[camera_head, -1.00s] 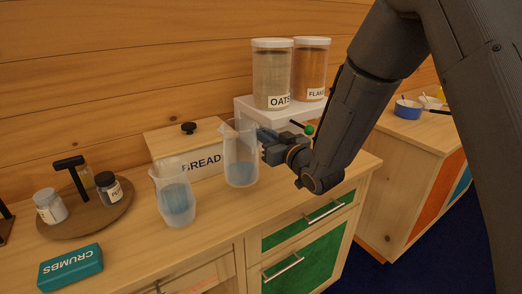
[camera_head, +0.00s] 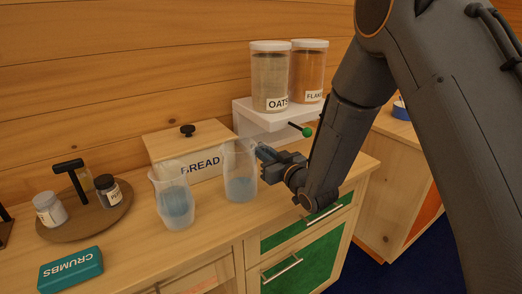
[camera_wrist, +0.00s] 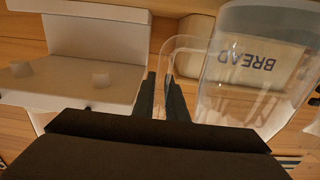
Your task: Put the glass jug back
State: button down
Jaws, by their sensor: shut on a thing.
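A clear glass jug (camera_head: 240,172) with bluish contents stands upright at the counter's middle, in front of the bread box. It looks to be at counter level, but I cannot tell whether its base touches. My gripper (camera_head: 262,158) is at its right side, shut on its handle. In the wrist view the jug (camera_wrist: 250,80) fills the right side, and its looped handle (camera_wrist: 185,45) runs down to my fingers (camera_wrist: 163,100). A second, similar jug (camera_head: 173,196) stands close by on the left, with a small gap between them.
The wooden bread box (camera_head: 190,148) is behind the jugs. A white riser (camera_head: 262,118) holds the oats jar (camera_head: 270,78) and flakes jar (camera_head: 309,72). A round board (camera_head: 90,222) with small jars and a teal crumbs box (camera_head: 70,269) are at left. The counter front (camera_head: 215,222) is clear.

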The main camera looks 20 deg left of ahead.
jog(key=c, duration=1.8)
grip_release()
jog(key=shift+o, duration=0.2)
jog(key=b+v, duration=0.2)
jog(key=v, duration=1)
jog(key=shift+r, duration=0.15)
